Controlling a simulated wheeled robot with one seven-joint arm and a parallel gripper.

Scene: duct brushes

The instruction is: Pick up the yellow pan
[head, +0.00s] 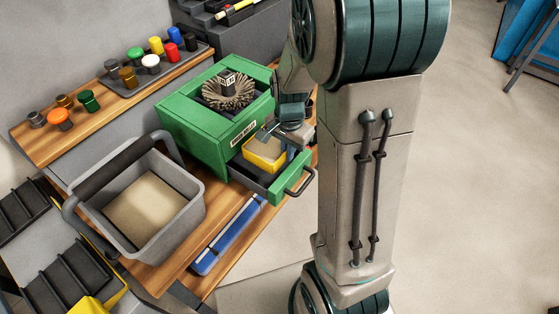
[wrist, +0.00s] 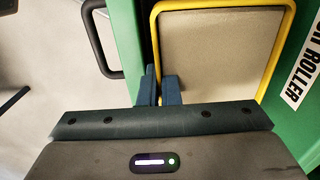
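The yellow pan (head: 259,160) sits in the pulled-out drawer (head: 293,178) of a green cabinet (head: 195,118). It has a yellow rim and a flat beige inside. In the wrist view the pan (wrist: 216,50) fills the upper right. My gripper (wrist: 160,88) has its two blue fingers close together, one on each side of the pan's near left rim, with the rim between them. In the head view my gripper (head: 291,146) is at the pan's right side, partly hidden by my wrist. Whether the pan is raised off the drawer floor cannot be told.
A round wire brush (head: 228,92) sits on top of the cabinet. A grey bin (head: 190,208) with a dark handle stands to the left. A blue flat object (head: 229,236) lies in front of the cabinet. Several coloured knobs (head: 150,62) line the back shelf. The drawer handle (head: 303,183) sticks out.

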